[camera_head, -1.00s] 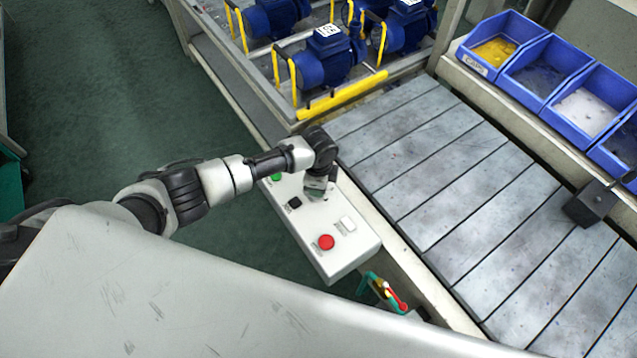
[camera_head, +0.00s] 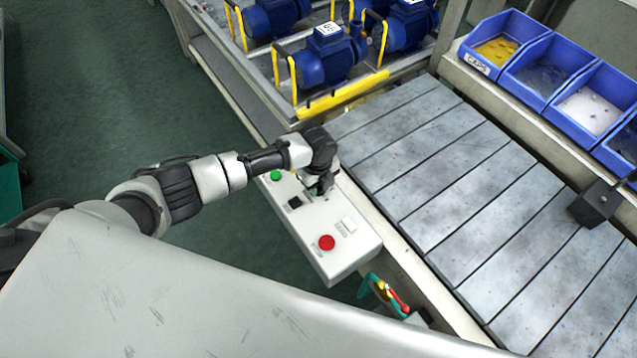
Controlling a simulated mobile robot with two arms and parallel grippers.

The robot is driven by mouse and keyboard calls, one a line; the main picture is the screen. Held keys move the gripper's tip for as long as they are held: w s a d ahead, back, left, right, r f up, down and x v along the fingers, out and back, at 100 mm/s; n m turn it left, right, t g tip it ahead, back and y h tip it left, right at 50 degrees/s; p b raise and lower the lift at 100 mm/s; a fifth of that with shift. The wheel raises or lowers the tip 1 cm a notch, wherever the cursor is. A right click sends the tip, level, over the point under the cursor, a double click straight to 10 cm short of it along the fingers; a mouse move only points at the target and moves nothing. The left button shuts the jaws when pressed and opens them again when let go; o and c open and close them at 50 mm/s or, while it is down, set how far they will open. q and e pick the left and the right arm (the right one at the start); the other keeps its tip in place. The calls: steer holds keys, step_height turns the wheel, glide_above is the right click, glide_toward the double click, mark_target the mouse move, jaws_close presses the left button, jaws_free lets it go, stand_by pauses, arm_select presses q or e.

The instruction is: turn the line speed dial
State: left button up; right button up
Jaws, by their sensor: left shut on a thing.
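The white control box (camera_head: 335,258) stands beside the conveyor, with a green button (camera_head: 276,175), a small black control (camera_head: 295,202), a white button (camera_head: 349,224) and a red button (camera_head: 327,242) on its top. My left gripper (camera_head: 319,189) points down onto the top of this box, between the green and white buttons. It is shut on the line speed dial, which its fingers and wrist hide almost wholly. My right gripper is not in view.
The slatted conveyor (camera_head: 455,185) runs along the right of the box. Blue pumps (camera_head: 326,55) stand in a yellow-edged rack at the back. Blue bins (camera_head: 548,72) line the right side, near a dark block (camera_head: 594,204). Teal and red parts (camera_head: 388,296) hang by the box's near end.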

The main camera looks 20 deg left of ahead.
arm_select(q)
steer(key=shift+m, duration=0.3)
steer(key=o, duration=0.9)
step_height(320, 180, up, 11)
steer(key=shift+s+a+f+b, duration=0.1)
steer(key=shift+b, duration=0.45)
